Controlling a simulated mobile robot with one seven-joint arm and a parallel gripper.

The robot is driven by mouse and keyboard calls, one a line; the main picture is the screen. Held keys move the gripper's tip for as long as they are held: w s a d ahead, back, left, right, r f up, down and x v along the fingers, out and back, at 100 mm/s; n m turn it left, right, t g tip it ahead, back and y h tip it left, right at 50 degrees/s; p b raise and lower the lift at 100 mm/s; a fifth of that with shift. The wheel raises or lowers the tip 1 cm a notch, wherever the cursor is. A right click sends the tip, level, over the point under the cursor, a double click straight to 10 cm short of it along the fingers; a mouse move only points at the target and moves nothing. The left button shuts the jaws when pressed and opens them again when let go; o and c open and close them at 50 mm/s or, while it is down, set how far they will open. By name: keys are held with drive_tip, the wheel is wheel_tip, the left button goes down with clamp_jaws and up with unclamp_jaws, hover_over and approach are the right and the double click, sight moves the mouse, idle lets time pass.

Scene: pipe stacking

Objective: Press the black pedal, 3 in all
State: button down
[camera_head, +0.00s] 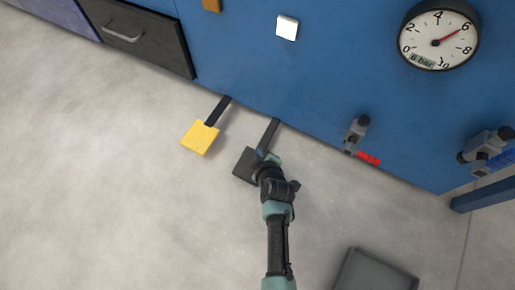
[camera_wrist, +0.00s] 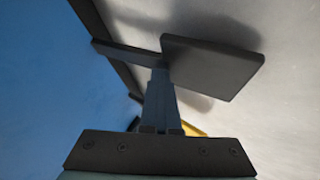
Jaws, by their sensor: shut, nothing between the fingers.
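The black pedal (camera_head: 245,166) is a flat square plate on a dark arm that comes out of the blue cabinet, low over the floor. My gripper (camera_head: 266,160) is over the pedal's right part in the head view and hides some of it. In the wrist view the black pedal (camera_wrist: 212,66) is at the upper right, with its arm running left. My gripper (camera_wrist: 159,72) is shut and empty, its fingertips at the junction of pedal plate and arm. I cannot tell whether they touch, or whether the pedal is pressed down.
A yellow pedal (camera_head: 200,138) is left of the black one; its edge shows in the wrist view (camera_wrist: 194,130). The blue cabinet (camera_head: 300,85) carries a gauge (camera_head: 438,38), a white square (camera_head: 287,28) and grey valves (camera_head: 356,134). A dark grey block (camera_head: 375,272) is at the bottom right.

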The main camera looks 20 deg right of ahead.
drive_tip(key=shift+s+r+p, duration=0.15)
drive_tip(key=shift+r+p, duration=1.45)
drive_tip(key=shift+r, duration=0.25)
wheel_tip(320, 180, up, 5)
drive_tip(key=p, duration=0.4)
idle(1.7)
drive_tip(key=r+m+p, duration=0.1)
drive_tip(key=m, duration=0.5)
drive_tip(key=r+m, duration=0.1)
drive_tip(key=m, duration=0.5)
drive_tip(key=r+m+h+p, duration=0.1)
drive_tip(key=r+m, duration=0.1)
drive_tip(key=m, duration=0.5)
drive_tip(key=shift+a+p, duration=0.35)
drive_tip(key=shift+a, duration=0.05)
drive_tip(key=shift+f, duration=0.1)
